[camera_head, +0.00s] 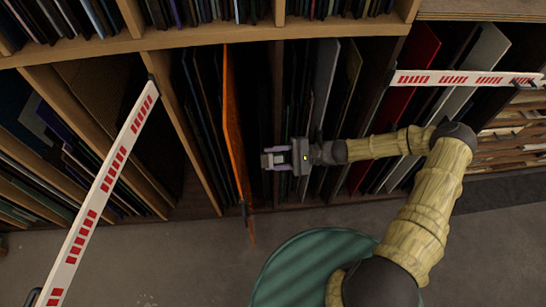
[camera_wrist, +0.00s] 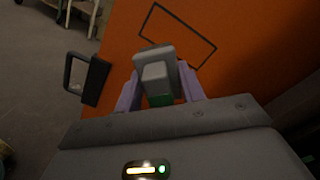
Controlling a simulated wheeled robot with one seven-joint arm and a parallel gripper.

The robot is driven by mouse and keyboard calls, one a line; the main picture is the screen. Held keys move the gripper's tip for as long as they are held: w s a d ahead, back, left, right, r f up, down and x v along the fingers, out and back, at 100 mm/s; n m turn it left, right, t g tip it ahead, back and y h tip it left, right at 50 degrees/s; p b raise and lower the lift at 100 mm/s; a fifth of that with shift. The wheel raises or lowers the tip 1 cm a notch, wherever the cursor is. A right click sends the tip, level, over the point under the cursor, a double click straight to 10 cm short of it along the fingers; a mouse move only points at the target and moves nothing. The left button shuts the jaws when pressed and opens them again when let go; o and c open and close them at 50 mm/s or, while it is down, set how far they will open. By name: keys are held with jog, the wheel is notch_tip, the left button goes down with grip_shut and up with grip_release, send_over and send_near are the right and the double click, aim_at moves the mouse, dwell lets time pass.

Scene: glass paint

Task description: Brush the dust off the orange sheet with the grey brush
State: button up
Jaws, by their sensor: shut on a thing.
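The orange sheet (camera_head: 235,140) stands upright, nearly edge-on, in a rack slot in the head view. In the wrist view its orange face (camera_wrist: 240,50) fills the background and bears a thin dark rectangular outline. I cannot make out dust on it. My gripper (camera_head: 283,158) is just right of the sheet, its purple fingers shut on the grey brush (camera_head: 269,161). In the wrist view the brush (camera_wrist: 156,53) points toward the sheet, partly over the outline's lower left. I cannot tell whether it touches the sheet.
A black handle-like piece (camera_wrist: 96,80) is at the sheet's left edge. Dark sheets and wooden dividers (camera_head: 188,130) stand left of it; a red panel (camera_head: 408,75) and pale panels stand right. Two red-and-white barriers (camera_head: 100,190) (camera_head: 465,79) flank the area. The floor (camera_head: 180,265) in front is clear.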

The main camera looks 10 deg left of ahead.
jog(key=v, duration=0.3)
dwell(0.6)
